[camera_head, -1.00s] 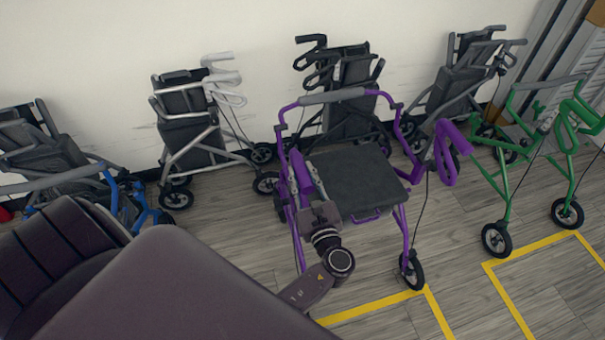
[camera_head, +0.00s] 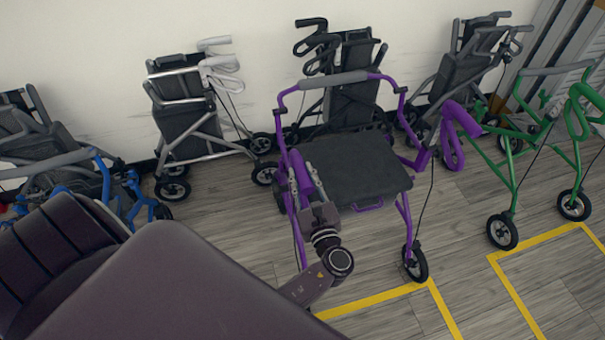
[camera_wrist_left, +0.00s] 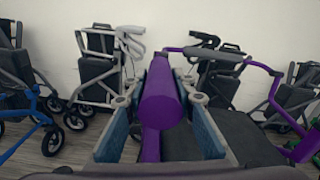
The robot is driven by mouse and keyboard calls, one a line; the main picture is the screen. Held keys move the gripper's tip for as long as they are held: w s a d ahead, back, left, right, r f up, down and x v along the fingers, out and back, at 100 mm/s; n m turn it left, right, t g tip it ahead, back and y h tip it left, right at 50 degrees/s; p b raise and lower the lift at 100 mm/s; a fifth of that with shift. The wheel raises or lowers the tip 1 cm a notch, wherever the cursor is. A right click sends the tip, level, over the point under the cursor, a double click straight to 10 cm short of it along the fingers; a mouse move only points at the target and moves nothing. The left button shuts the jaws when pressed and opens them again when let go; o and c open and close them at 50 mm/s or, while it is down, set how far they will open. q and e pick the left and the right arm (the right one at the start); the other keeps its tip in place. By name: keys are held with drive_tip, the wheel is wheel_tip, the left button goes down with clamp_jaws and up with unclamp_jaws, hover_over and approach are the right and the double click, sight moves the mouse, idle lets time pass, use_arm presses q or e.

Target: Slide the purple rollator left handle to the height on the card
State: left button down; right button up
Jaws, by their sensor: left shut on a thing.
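The purple rollator (camera_head: 402,218) stands in the middle of the head view, with a dark seat and a grey-padded back bar. My left gripper (camera_head: 307,182) is at its left side and shut on the purple left handle (camera_head: 302,168). In the left wrist view the left handle (camera_wrist_left: 162,98) lies between the two fingers of my left gripper (camera_wrist_left: 162,112), its rounded end toward the camera. The purple right handle (camera_head: 453,148) stands out on the other side. My right gripper is not in view. I see no card.
A green rollator (camera_head: 508,178) stands close on the right. A silver rollator (camera_head: 190,105), a black one (camera_head: 352,85) and a grey one (camera_head: 465,60) line the wall behind. A blue rollator (camera_head: 130,185) is at left. Yellow tape (camera_head: 385,298) marks the open wooden floor in front.

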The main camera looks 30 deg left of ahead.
use_arm(q)
drive_tip(key=c, duration=1.6)
unclamp_jaws()
drive_tip(key=v, duration=1.2)
drive_tip(key=s+f+n+g+h, duration=0.1)
drive_tip(key=s+f+g+h, duration=0.2)
drive_tip(key=f, duration=0.8)
drive_tip(key=s+f+n+g+h, duration=0.15)
drive_tip(key=s+f, duration=0.35)
drive_tip(key=f, duration=0.5)
drive_tip(key=s+f+n+g+h, duration=0.2)
drive_tip(key=s+f+h, duration=0.15)
drive_tip(key=f, duration=0.75)
drive_tip(key=s+f+n+g+h, duration=0.1)
drive_tip(key=s+f+n+h, duration=0.1)
drive_tip(key=s+f+n, duration=0.2)
drive_tip(key=s+a+f+n+g+h, duration=0.1)
drive_tip(key=s+f+n, duration=0.4)
drive_tip(key=s, duration=0.6)
drive_tip(key=s+f+n+g+h, duration=0.2)
drive_tip(key=s+f+n, duration=0.3)
drive_tip(key=s+n, duration=0.3)
drive_tip(key=shift+a+h, duration=0.3)
drive_tip(key=shift+a, duration=0.1)
